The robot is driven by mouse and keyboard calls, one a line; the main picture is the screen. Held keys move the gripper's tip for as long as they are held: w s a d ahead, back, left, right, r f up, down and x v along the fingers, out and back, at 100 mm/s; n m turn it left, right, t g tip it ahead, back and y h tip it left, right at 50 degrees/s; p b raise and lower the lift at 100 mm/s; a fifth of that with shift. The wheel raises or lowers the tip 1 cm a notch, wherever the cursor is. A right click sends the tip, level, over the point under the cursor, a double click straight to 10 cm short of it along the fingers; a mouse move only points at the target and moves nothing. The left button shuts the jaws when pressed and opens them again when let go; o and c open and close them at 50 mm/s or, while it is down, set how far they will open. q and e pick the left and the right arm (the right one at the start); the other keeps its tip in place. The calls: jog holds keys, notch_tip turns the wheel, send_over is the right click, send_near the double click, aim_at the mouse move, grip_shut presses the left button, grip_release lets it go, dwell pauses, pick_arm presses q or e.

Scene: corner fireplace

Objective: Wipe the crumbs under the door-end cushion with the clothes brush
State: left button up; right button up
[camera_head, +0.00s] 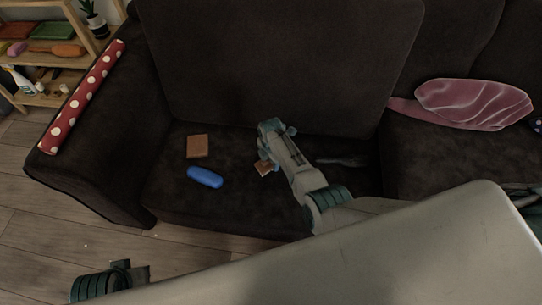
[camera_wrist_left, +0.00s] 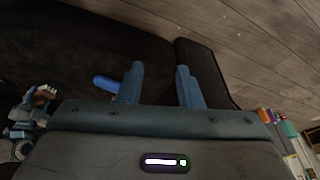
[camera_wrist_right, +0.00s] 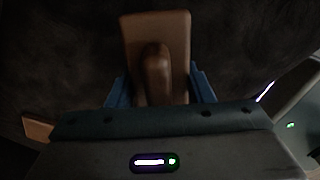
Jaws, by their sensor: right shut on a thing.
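My right gripper (camera_head: 268,148) is shut on a brown wooden brush with a rounded handle, low over the sofa seat. In the right wrist view the brush (camera_wrist_right: 178,32) stands out beyond the blue fingers (camera_wrist_right: 160,92). In the head view only part of the brush (camera_head: 263,168) shows below the gripper. A large dark cushion (camera_head: 270,60) leans upright behind the bare seat. I cannot make out crumbs on the dark seat (camera_head: 240,205). My left gripper (camera_wrist_left: 158,85) is open and empty, off the sofa's front; in the head view only part of its arm shows.
A brown square (camera_head: 197,146) and a blue rounded object (camera_head: 205,177) lie on the seat. A dark grey item (camera_head: 342,160) lies right of my gripper. A red dotted roll (camera_head: 85,97) rests on the armrest. A pink cushion (camera_head: 460,103) lies right. Shelves (camera_head: 45,60) stand left.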

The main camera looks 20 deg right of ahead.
jog(key=shift+r+p, duration=0.55)
jog(key=shift+r, duration=0.15)
pick_arm(q)
jog(key=shift+g, duration=0.4)
jog(key=shift+s+x, duration=0.25)
jog(key=shift+x, duration=1)
jog(key=shift+s+x, duration=0.25)
jog(key=shift+x, duration=1)
pick_arm(e)
jog(key=shift+r, duration=0.2)
pick_arm(q)
jog(key=shift+f, duration=0.15)
